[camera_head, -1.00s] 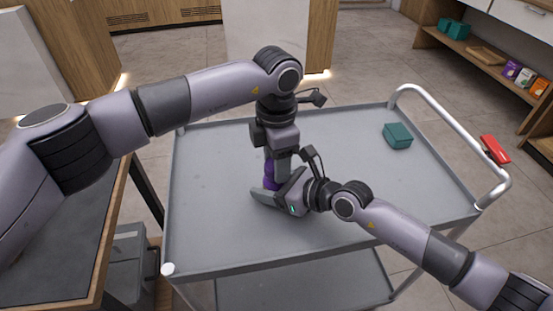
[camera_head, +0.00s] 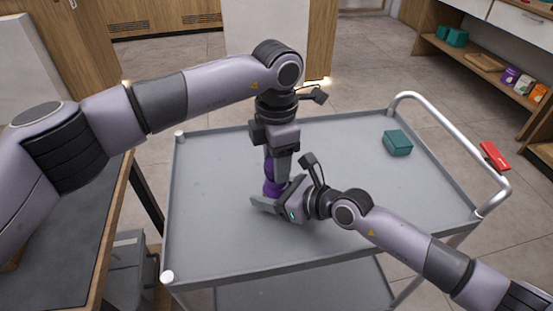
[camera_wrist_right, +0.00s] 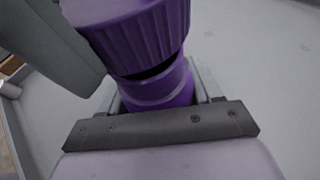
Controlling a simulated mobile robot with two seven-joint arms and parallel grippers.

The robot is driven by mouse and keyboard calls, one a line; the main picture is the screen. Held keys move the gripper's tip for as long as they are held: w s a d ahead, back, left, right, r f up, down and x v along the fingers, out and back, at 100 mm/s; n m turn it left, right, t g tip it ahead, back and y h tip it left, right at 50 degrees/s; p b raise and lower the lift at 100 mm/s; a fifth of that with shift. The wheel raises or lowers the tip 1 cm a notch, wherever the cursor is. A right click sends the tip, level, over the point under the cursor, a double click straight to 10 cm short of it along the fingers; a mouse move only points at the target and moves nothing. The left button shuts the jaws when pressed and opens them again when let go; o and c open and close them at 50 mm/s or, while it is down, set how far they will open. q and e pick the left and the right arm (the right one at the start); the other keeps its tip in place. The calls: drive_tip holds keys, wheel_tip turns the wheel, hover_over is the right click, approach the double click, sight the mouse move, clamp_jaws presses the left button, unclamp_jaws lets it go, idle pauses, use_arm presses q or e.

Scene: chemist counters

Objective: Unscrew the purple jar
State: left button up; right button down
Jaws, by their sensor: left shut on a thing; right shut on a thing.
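The purple jar (camera_head: 272,187) is upright over the grey cart, held between my two grippers. My left gripper (camera_head: 276,165) comes down from above and is shut on the jar's lid. My right gripper (camera_head: 270,203) is shut on the jar's body from the right, low over the cart top. In the right wrist view the ribbed purple lid (camera_wrist_right: 140,35) sits above the smooth purple body (camera_wrist_right: 162,90), with a dark gap between them. The lid looks slightly tilted there. A grey left finger (camera_wrist_right: 55,55) lies along the lid. I cannot tell whether the threads still engage.
The grey cart (camera_head: 215,225) has a raised rim and a push handle (camera_head: 455,125) at right. A teal box (camera_head: 397,140) stands at its back right; the rest of its top is mostly clear. A dark-topped counter (camera_head: 60,235) stands at left.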

use_arm(q)
drive_tip(key=shift+r, duration=1.95)
use_arm(e)
drive_tip(key=shift+c, duration=0.7)
unclamp_jaws()
drive_tip(key=shift+d, duration=0.1)
